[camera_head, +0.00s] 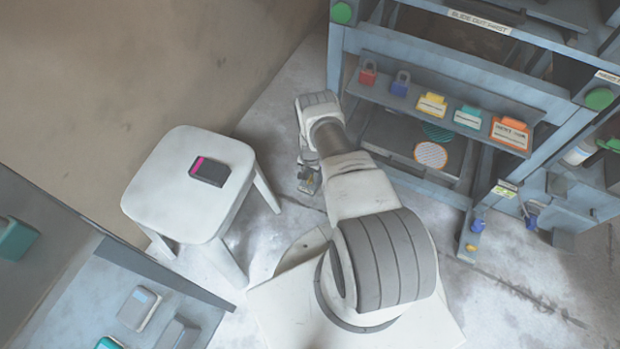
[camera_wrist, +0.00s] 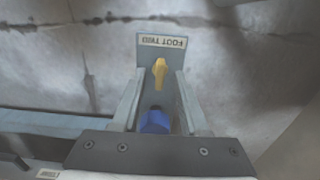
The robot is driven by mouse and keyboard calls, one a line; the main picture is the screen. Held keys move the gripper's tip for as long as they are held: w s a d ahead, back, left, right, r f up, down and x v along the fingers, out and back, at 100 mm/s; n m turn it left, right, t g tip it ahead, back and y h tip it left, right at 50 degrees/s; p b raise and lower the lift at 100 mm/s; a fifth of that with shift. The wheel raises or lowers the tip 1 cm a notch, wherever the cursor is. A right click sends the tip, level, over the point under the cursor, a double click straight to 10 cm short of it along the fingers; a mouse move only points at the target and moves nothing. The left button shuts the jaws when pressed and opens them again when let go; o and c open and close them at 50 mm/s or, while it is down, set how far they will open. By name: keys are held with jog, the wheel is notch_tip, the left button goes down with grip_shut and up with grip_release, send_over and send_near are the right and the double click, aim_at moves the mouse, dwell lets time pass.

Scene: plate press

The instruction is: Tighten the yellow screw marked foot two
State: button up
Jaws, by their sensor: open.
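The yellow screw (camera_wrist: 160,72) stands on a grey foot bracket in the wrist view. The plate (camera_wrist: 162,42) behind it reads FOOT TWO, upside down in the picture. My gripper (camera_wrist: 158,80) is open, with one finger on each side of the screw in this view. I cannot tell how far above the screw the fingertips are, and I see no contact. A blue knob (camera_wrist: 154,122) sits nearer the palm, partly hidden by it. In the head view my gripper (camera_head: 309,182) is low by the press's left side, largely hidden by my arm.
The blue-grey press frame (camera_head: 337,60) stands at the right, with colored tags and locks on a shelf (camera_head: 450,100). Another foot bracket at right carries a yellow knob (camera_head: 471,247). A white stool (camera_head: 160,200) holds a dark box (camera_head: 210,171). Concrete floor lies between.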

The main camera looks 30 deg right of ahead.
jog(key=shift+f, duration=0.1)
grip_shut()
jog(key=shift+m, duration=0.4)
jog(key=m, duration=0.8)
jog(key=shift+m, duration=0.3)
jog(key=m, duration=0.8)
jog(key=shift+m, duration=0.4)
dwell(0.3)
